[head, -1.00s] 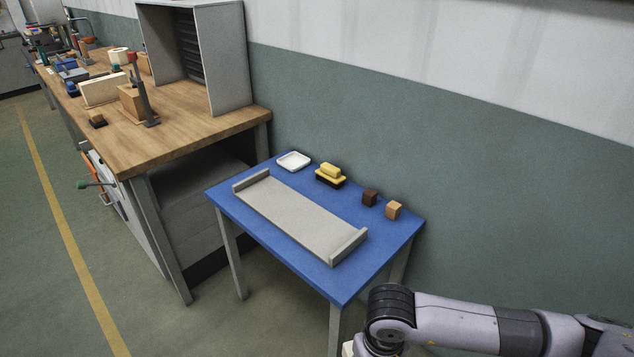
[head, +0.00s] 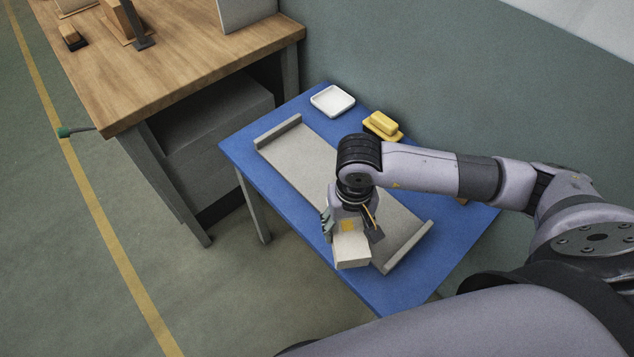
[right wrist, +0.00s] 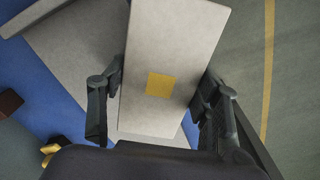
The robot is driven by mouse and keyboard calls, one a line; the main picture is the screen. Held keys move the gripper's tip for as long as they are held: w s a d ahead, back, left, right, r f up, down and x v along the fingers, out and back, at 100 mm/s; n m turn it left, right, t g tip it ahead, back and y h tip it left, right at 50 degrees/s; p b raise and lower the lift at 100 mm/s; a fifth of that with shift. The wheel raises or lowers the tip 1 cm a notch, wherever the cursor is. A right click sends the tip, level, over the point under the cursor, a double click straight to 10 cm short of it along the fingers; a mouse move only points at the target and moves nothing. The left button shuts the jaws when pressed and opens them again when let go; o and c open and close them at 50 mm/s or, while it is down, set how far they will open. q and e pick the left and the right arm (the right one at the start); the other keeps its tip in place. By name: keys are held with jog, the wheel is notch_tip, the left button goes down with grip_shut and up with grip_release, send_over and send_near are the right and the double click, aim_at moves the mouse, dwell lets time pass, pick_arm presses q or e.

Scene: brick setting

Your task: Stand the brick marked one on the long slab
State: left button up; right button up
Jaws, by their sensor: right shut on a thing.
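A pale grey brick (head: 351,251) with a yellow square patch is held by my right gripper (head: 350,230). The gripper is shut on it, one finger on each side. No number can be read on the patch. The long slab (head: 290,150) is grey with a raised lip at each end and lies on the blue table. The brick shows over the slab's near side, toward its right end; I cannot tell whether they touch. In the right wrist view the brick (right wrist: 172,45) runs up between the fingers, with part of the slab (right wrist: 75,50) behind it. My left gripper is not in view.
A dark brown block (right wrist: 9,102) shows in the wrist view. A wooden workbench (head: 170,70) stands at left.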

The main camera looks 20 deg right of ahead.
jog(key=w+m, duration=0.1)
jog(key=m, duration=0.1)
jog(key=w+r+m, duration=0.1)
jog(key=w+m, duration=0.1)
jog(key=w+d+r+m, duration=0.1)
jog(key=w, duration=0.1)
jog(key=shift+d+m+b, duration=0.1)
jog(key=shift+m+b, duration=0.25)
jog(key=shift+m, duration=0.05)
jog(key=w+d+r+m+b, duration=0.15)
jog(key=w+r+m, duration=0.45)
jog(key=m, duration=0.6)
jog(key=w+d+r+m+b, duration=0.1)
jog(key=w+d+r+m, duration=0.1)
jog(key=w+r+m, duration=0.65)
jog(key=s+f+m, duration=0.1)
jog(key=f, duration=0.4)
jog(key=s+f+m+p, duration=0.1)
jog(key=f, duration=0.5)
jog(key=s+f+m, duration=0.1)
jog(key=f, duration=0.4)
jog(key=shift+s+d+f, duration=0.15)
jog(key=shift+s+d, duration=0.05)
jog(key=shift+f+p, duration=0.3)
jog(key=shift+f, duration=2.15)
jog(key=o, duration=1.5)
jog(key=shift+f, duration=0.1)
